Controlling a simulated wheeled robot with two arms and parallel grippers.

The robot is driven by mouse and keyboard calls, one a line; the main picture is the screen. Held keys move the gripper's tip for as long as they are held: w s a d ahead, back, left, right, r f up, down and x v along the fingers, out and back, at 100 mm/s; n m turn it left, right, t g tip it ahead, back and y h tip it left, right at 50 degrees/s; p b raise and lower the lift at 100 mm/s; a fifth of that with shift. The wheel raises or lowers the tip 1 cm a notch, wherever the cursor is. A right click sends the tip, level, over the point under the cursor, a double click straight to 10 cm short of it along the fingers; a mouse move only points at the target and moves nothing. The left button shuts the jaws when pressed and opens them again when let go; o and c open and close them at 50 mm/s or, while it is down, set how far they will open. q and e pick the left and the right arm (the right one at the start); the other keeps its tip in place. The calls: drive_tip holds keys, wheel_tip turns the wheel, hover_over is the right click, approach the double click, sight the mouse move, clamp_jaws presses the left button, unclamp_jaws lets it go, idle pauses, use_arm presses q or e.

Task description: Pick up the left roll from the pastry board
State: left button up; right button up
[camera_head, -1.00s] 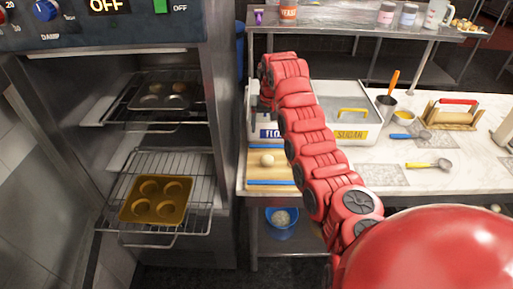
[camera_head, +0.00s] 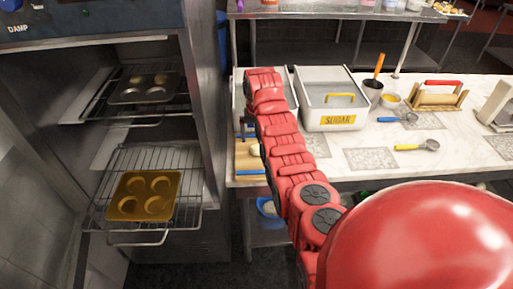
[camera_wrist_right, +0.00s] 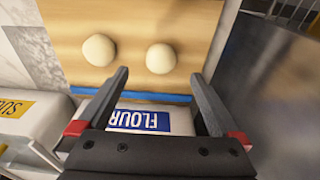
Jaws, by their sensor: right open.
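Two round pale rolls lie side by side on the wooden pastry board (camera_wrist_right: 152,17) in the right wrist view: one roll (camera_wrist_right: 98,49) at left and another roll (camera_wrist_right: 161,58) at right. That view is turned around, with the sugar bin at left and the oven side at right. My left gripper is not in view.
A flour bin (camera_wrist_right: 150,121) lies beneath my right gripper. A sugar bin (camera_head: 333,100) stands to the right on the marble counter (camera_head: 455,140). The open oven with a muffin tin (camera_head: 146,195) on its rack is at left. A blue bucket (camera_head: 266,207) sits below.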

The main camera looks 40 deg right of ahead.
sight(256, 144)
drive_tip(key=shift+w+f, duration=0.1)
drive_tip(key=shift+f, duration=0.1)
drive_tip(key=shift+w+f+p, duration=0.1)
drive_tip(key=shift+f+p, duration=0.15)
drive_tip(key=shift+p, duration=0.15)
wheel_tip(256, 144, down, 3)
drive_tip(key=shift+f+p, duration=0.1)
drive_tip(key=shift+p, duration=0.75)
drive_tip(key=shift+w+d+f, duration=0.1)
drive_tip(key=shift+w+f, duration=0.05)
drive_tip(key=shift+f, duration=0.7)
drive_tip(key=shift+c, duration=0.2)
drive_tip(key=c, duration=1.3)
drive_tip(key=shift+o, duration=0.2)
drive_tip(key=shift+r, duration=0.1)
